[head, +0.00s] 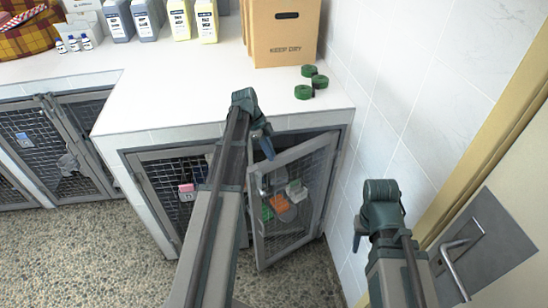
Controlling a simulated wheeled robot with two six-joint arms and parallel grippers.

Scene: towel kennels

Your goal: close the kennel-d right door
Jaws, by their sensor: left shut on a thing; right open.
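The kennel-d right door (258,225), a grey-framed wire mesh door, stands partly open at the right end of the tiled counter. Its hinge side is at the right and its free edge swings out toward me. My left gripper (266,147) is at the door's upper left area and is shut on the door; my arm partly hides this contact. My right gripper (357,238) is open and empty, to the right of the door and apart from it. Its fingers are seen nearly end-on.
The neighbouring mesh door (150,170) is closed, with a pink tag (186,187). Orange and green items (279,206) show through the open door's mesh. A cardboard box (284,35) and green rolls (303,91) stand on the counter. A wall and a door handle (455,244) are at right.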

